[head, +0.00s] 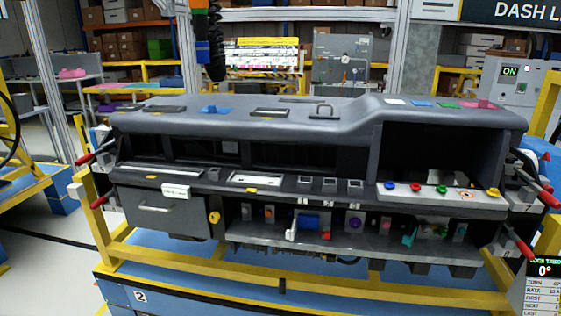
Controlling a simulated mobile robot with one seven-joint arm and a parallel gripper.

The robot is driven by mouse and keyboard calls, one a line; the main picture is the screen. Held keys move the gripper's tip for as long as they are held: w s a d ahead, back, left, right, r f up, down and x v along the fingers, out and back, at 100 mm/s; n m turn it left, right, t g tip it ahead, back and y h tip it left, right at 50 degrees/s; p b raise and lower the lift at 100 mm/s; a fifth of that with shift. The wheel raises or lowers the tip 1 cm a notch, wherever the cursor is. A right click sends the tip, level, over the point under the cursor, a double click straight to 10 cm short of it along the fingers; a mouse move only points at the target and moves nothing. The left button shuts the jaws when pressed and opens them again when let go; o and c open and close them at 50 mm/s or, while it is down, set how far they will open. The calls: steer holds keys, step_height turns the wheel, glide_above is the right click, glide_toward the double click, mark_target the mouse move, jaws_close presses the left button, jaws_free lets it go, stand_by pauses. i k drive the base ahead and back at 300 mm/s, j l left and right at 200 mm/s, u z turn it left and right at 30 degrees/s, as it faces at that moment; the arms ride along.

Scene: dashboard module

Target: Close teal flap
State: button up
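A small teal piece (409,238), which appears to be the flap, shows in the lower right part of the dashboard module (280,118). My gripper is not in view.
The module rests on a yellow frame (290,283) over a blue base. Red-tipped handles stick out at the left (84,159) and right (549,198) sides. Colored buttons (416,187) line a ledge above the bay. Open floor (40,270) lies at the lower left.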

mark_target(407, 240)
steer(key=i+j+z, duration=0.1)
steer(key=z, duration=0.9)
steer(key=i+j+z, duration=0.1)
steer(key=j+z, duration=0.65)
steer(key=j, duration=0.15)
steer(key=j+z, duration=0.25)
steer(key=j, duration=1.05)
steer(key=k+l+z, duration=0.1)
steer(key=l, duration=0.25)
steer(key=k+l+z, duration=0.1)
steer(key=l, duration=0.25)
steer(key=i+j, duration=0.3)
steer(key=i, duration=0.1)
